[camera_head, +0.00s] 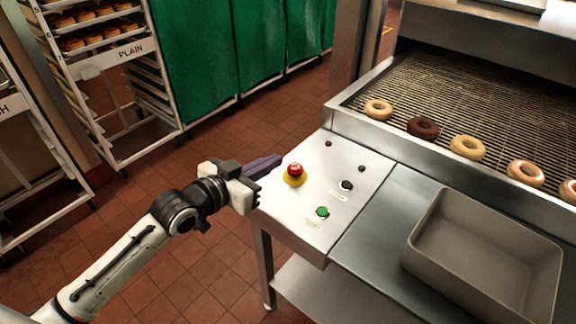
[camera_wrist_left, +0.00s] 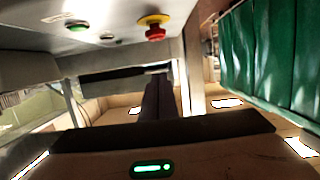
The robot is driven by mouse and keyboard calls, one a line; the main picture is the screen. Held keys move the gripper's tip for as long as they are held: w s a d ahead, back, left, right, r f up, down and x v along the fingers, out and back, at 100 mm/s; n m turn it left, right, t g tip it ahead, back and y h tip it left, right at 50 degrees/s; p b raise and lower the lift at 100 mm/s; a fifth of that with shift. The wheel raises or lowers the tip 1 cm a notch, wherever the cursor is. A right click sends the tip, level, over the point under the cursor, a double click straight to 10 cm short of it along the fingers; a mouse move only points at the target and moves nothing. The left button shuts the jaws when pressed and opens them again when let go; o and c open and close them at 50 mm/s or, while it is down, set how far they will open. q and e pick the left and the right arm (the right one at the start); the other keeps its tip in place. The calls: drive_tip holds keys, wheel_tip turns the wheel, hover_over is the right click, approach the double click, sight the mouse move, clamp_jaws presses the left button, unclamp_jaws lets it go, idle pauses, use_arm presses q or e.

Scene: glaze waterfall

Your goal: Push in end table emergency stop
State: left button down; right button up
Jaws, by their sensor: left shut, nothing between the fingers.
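The emergency stop is a red mushroom button (camera_head: 295,170) on a yellow base, on the metal control panel of the end table (camera_head: 290,222) in the head view. It also shows at the top of the left wrist view (camera_wrist_left: 155,32), beyond the fingertips and above them in the picture. My left gripper (camera_head: 280,160) is shut with nothing between its dark fingers. Its tips are just left of the button at the panel's left edge; a small gap seems to separate them. The fingers also show in the left wrist view (camera_wrist_left: 158,80). My right gripper is in neither view.
A green button (camera_head: 322,212) and a black button (camera_head: 346,186) sit nearby on the panel. A conveyor (camera_head: 430,90) with several donuts runs behind. A grey bin (camera_head: 470,285) stands at right. A PLAIN tray rack (camera_head: 150,75) and green curtains (camera_head: 195,60) stand beyond the open tiled floor.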

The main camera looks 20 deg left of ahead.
use_arm(q)
hover_over(295, 167)
drive_tip(key=s+a, duration=0.1)
drive_tip(key=s, duration=0.2)
drive_tip(key=f, duration=0.4)
drive_tip(key=shift+w+f, duration=0.25)
drive_tip(key=shift+f, duration=0.65)
